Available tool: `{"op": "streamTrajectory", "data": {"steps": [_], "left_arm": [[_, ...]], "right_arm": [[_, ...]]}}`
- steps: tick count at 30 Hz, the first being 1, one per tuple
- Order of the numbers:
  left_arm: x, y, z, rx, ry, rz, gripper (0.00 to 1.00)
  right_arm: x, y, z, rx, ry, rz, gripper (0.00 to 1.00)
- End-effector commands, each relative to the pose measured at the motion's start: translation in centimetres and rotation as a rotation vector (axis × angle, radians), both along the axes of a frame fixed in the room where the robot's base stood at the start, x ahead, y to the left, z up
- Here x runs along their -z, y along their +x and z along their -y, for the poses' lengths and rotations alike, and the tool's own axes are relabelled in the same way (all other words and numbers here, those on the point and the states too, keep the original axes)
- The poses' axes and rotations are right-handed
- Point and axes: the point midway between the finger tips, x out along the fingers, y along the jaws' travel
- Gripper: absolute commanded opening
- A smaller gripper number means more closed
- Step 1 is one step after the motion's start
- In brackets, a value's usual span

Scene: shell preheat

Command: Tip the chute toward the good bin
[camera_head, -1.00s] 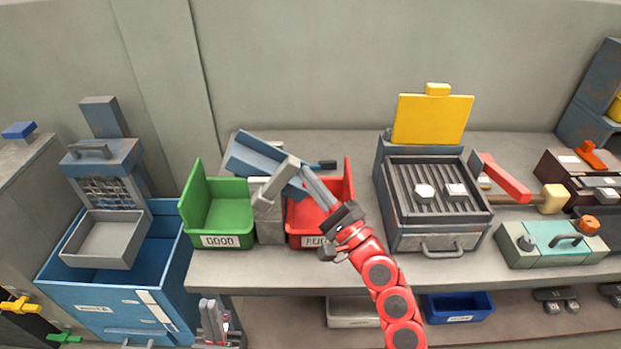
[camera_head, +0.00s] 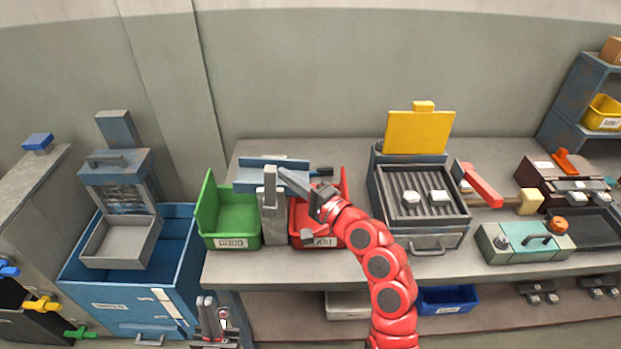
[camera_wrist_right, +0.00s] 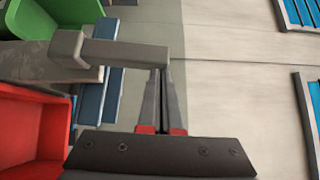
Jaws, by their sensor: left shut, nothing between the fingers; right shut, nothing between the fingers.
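The chute (camera_head: 247,181) is a blue-grey trough above a grey stand (camera_head: 273,233), between the green good bin (camera_head: 232,219) and the red bin (camera_head: 300,226). It looks about level, and its grey front lever (camera_head: 269,190) is upright. My right gripper (camera_head: 284,174) is shut and empty at the lever's upper right; I cannot tell whether they touch. In the right wrist view, the shut fingers (camera_wrist_right: 162,78) are beside the end of a grey bar (camera_wrist_right: 120,52). My left gripper (camera_head: 209,312) is shut and empty, low in front of the bench.
A grill-like heater (camera_head: 424,205) with a raised yellow plate (camera_head: 420,132) stands right of the red bin. A teal box (camera_head: 522,250) is farther right. A large blue cart (camera_head: 90,275) stands left of the bench. The bench back is mostly clear.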

Motion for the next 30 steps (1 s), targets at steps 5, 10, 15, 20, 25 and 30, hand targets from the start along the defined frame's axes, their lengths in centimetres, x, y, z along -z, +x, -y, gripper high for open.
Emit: {"op": "streamTrajectory", "data": {"steps": [5,10,15,20,25,30], "left_arm": [[-3.9,0.0,0.0,0.000,0.000,0.000,0.00],[-5.8,0.0,0.0,0.000,0.000,0.000,0.00],[-6.9,0.0,0.0,0.000,0.000,0.000,0.00],[-7.4,0.0,0.0,0.000,0.000,0.000,0.00],[-7.6,0.0,0.0,0.000,0.000,0.000,0.00],[-7.7,0.0,0.0,0.000,0.000,0.000,0.00]], "right_arm": [[-1.7,-0.1,-2.2,-0.004,-0.170,0.002,0.00],[-1.8,-0.2,-4.2,-0.005,-0.326,0.003,0.00],[-1.7,-0.1,-6.0,-0.003,-0.465,0.005,0.00],[-1.2,-0.1,-7.3,-0.002,-0.573,0.003,0.00],[-0.8,-0.1,-8.2,-0.002,-0.651,0.001,0.00],[-0.6,-0.1,-8.7,-0.002,-0.698,0.000,0.00]]}}
